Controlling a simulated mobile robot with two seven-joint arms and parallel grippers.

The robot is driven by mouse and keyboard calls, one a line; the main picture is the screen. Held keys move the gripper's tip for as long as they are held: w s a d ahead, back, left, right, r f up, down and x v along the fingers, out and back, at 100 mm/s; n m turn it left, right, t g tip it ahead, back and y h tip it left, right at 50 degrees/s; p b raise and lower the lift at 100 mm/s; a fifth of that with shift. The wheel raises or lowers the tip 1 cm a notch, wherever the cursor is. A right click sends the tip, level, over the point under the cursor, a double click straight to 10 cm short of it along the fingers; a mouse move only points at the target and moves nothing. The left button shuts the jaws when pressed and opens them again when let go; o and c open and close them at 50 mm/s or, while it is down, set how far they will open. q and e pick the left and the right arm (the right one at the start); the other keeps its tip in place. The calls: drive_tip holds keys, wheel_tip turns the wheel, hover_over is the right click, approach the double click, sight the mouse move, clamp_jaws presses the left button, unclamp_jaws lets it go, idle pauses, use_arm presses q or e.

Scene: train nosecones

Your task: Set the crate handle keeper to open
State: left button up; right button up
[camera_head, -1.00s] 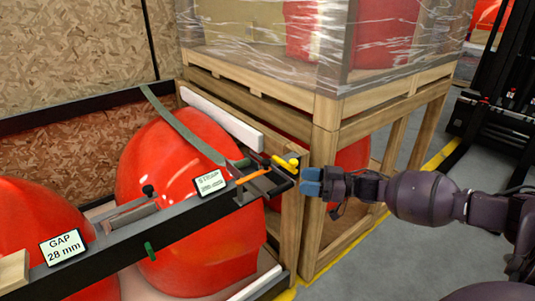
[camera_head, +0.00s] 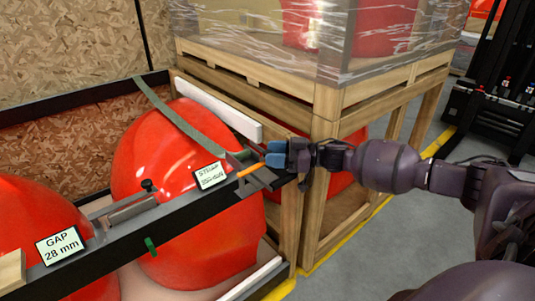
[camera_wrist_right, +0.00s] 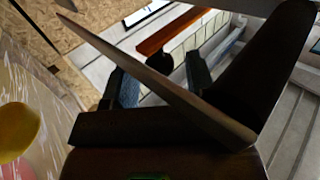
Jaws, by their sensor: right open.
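My right gripper (camera_head: 276,153) is open at the right end of the crate's dark beam (camera_head: 110,240), by the dark handle bars (camera_head: 262,183) and an orange strip (camera_head: 251,170). I cannot tell which piece is the keeper, or whether the fingers touch anything. My left gripper is out of view.
A STRAP label (camera_head: 210,176), GAP 28 mm label (camera_head: 61,246) and green tab (camera_head: 151,247) sit along the beam. Red nosecones (camera_head: 180,150) lie behind. A wooden crate frame (camera_head: 323,170) stands close behind my gripper. A forklift (camera_head: 495,110) is far right.

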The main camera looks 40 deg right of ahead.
drive_tip(key=shift+x, duration=0.95)
clamp_jaws()
